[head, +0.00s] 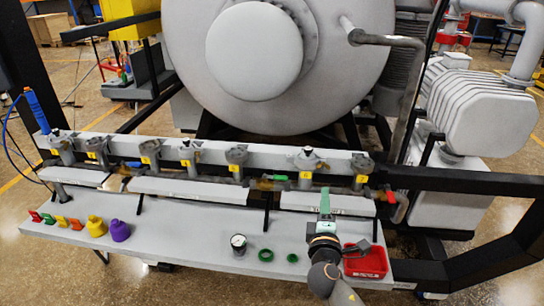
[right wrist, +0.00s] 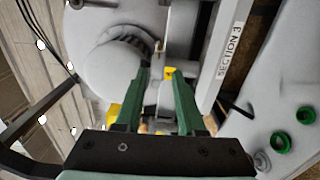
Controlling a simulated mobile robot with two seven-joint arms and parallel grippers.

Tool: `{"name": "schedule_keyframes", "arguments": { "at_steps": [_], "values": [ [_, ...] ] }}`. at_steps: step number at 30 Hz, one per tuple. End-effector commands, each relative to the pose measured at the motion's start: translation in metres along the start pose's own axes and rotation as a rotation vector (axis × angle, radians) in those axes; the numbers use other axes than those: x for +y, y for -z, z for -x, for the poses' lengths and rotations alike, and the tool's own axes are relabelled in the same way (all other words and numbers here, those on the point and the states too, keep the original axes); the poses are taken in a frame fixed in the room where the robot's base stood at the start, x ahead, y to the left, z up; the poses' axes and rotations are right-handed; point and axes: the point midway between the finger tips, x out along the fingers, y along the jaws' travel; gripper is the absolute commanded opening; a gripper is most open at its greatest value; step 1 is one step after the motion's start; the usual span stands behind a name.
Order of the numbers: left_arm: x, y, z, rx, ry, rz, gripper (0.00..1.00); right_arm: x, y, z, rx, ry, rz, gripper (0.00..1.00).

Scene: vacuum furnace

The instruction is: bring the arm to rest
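My right arm comes in from the bottom right of the head view. Its gripper (head: 325,197) points away from me over the right part of the grey shelf (head: 190,235), in front of the valve row. In the right wrist view the two green fingers of the right gripper (right wrist: 160,73) stand apart with nothing between them. My left gripper is in neither view.
Valves (head: 187,150) line a manifold before the large round furnace (head: 255,50). On the shelf are coloured clips (head: 62,221), a yellow piece (head: 96,226), a purple piece (head: 119,230), a gauge (head: 238,242), green rings (head: 265,255) and a red tray (head: 368,268) beside my wrist.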

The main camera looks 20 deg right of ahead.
Motion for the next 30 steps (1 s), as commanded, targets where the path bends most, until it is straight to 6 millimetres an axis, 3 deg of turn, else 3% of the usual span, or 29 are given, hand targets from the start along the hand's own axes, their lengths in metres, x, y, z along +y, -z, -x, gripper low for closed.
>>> {"name": "schedule_keyframes", "arguments": {
  "at_steps": [5, 8, 11, 15, 18, 21, 24, 30],
  "values": [
    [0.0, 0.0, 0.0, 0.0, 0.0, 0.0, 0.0, -0.01, 0.001, 0.004, 0.013, 0.026, -0.018, 0.39],
    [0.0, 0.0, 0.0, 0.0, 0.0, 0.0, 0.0, -0.043, 0.006, 0.02, 0.056, 0.122, -0.094, 0.39],
    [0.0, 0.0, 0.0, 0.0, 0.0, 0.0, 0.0, -0.097, 0.013, 0.053, 0.116, 0.293, -0.243, 0.39],
    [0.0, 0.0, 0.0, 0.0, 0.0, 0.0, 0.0, -0.171, 0.023, 0.126, 0.163, 0.584, -0.532, 0.39],
    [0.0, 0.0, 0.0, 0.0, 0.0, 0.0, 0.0, -0.207, 0.027, 0.181, 0.148, 0.772, -0.75, 0.39],
    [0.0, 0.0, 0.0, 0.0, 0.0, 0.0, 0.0, -0.228, 0.029, 0.228, 0.104, 0.919, -0.943, 0.39],
    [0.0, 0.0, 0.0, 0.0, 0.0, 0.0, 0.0, -0.238, 0.028, 0.261, 0.054, 1.017, -1.09, 0.39],
    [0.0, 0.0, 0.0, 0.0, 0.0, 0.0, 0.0, -0.244, 0.028, 0.287, 0.001, 1.091, -1.218, 0.39]
  ]
}}
